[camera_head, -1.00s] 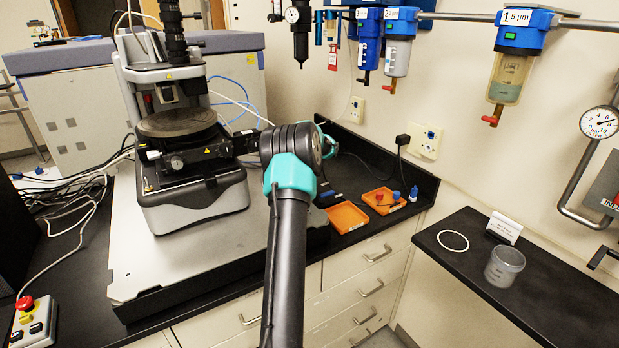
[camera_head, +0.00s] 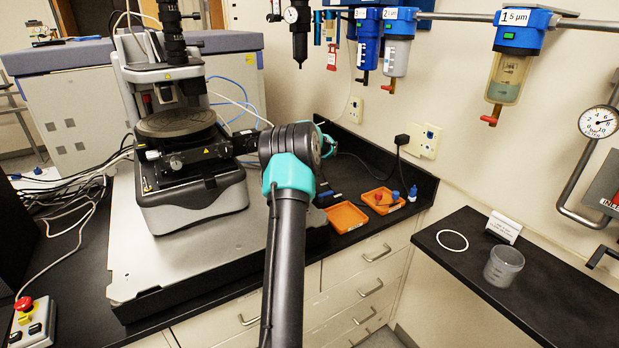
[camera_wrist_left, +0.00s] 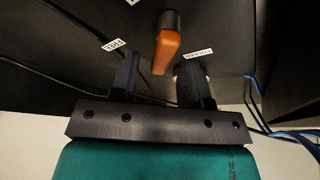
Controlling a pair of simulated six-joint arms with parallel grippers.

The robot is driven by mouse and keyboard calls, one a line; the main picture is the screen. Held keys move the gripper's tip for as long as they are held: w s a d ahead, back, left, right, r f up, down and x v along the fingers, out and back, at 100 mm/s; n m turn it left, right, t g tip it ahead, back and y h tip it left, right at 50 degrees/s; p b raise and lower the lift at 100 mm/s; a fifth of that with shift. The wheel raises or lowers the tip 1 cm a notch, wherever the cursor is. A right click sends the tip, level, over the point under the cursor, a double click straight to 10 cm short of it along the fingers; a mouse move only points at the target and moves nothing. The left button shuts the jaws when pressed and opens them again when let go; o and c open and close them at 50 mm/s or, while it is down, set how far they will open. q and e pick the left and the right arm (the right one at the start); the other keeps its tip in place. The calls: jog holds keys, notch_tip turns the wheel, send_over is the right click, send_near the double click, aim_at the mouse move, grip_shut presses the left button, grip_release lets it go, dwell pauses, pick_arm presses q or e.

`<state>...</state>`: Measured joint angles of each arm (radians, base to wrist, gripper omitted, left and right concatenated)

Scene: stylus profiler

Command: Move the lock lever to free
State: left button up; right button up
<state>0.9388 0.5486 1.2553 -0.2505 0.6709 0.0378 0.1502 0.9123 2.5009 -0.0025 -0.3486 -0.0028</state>
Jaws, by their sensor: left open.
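The lock lever (camera_wrist_left: 166,50) is orange with a dark pivot and shows in the left wrist view, hanging down in the picture from a dark panel. A white label that seems to read FREE (camera_wrist_left: 114,44) is left of it. Another label, perhaps LOCKED (camera_wrist_left: 198,53), is right of it. My left gripper (camera_wrist_left: 159,66) is open, with its two dark fingers on either side of the lever's lower end and gaps between. In the head view my left gripper (camera_head: 190,158) is at the right front of the profiler stage (camera_head: 176,122). The lever cannot be made out there.
The profiler (camera_head: 195,205) stands on a grey slab (camera_head: 140,255). Orange trays (camera_head: 345,217) with small parts lie right of my arm. An emergency-stop box (camera_head: 33,322) is at the front left. Cables run along the left bench. A clear cup (camera_head: 503,265) stands on the right shelf.

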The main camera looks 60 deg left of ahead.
pick_arm(q)
jog(key=v, duration=1.7)
jog(key=shift+r, duration=0.15)
jog(key=shift+s, duration=0.1)
